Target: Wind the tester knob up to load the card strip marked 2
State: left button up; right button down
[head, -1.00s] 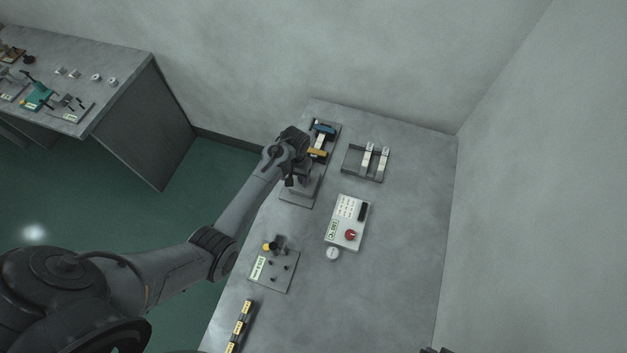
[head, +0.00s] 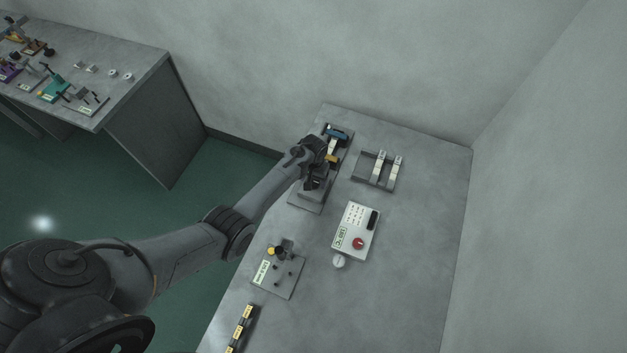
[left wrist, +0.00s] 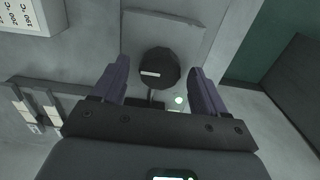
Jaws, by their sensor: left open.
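The tester (head: 306,201) is a long grey base near the back left edge of the bench, with a blue clamp (head: 338,132) and a yellow clamp (head: 332,159). A pale card strip (head: 333,146) lies between the clamps; I cannot read its mark. My left gripper (head: 313,183) is over the near part of the tester and hides the knob in the head view. In the left wrist view the knob (left wrist: 158,68) is black and round with a white mark. The open fingers of my left gripper (left wrist: 161,76) stand on either side of it, with gaps showing. My right gripper is not seen.
A grey tray (head: 361,180) with two pale strips stands right of the tester. A pin plate (head: 287,290) and labelled black blocks (head: 240,328) line the left edge.

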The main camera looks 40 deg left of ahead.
pick_arm(q)
jog(key=shift+f, duration=0.35)
jog(key=c, duration=1.1)
jog(key=shift+o, duration=0.2)
